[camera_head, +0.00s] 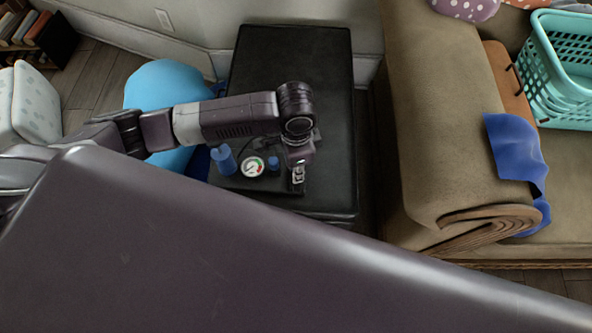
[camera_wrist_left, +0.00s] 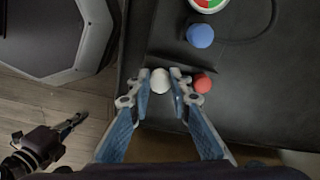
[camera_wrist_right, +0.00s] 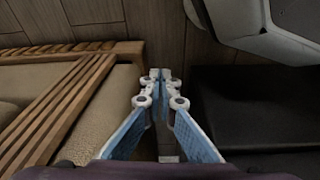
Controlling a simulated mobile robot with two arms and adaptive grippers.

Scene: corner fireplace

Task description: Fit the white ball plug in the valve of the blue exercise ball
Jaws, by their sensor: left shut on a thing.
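The blue exercise ball (camera_head: 160,85) is on the floor left of the black ottoman, partly behind my left arm; I cannot make out its valve. My left gripper (camera_head: 298,185) is over the ottoman's front part. In the left wrist view, the left gripper (camera_wrist_left: 160,75) is shut on the round white ball plug (camera_wrist_left: 160,84), which sits between its fingertips. I cannot tell whether the plug still touches the ottoman. My right gripper (camera_wrist_right: 160,74) has its fingertips together with nothing seen between them; in the head view it is not visible.
The black ottoman (camera_head: 290,60) holds a blue cylinder (camera_head: 224,160), a dial gauge (camera_head: 253,167) and a small blue knob (camera_head: 273,162). A red round piece (camera_wrist_left: 203,83) is beside the left fingertips. The couch (camera_head: 430,120) stands right; a teal basket (camera_head: 560,75) is on it.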

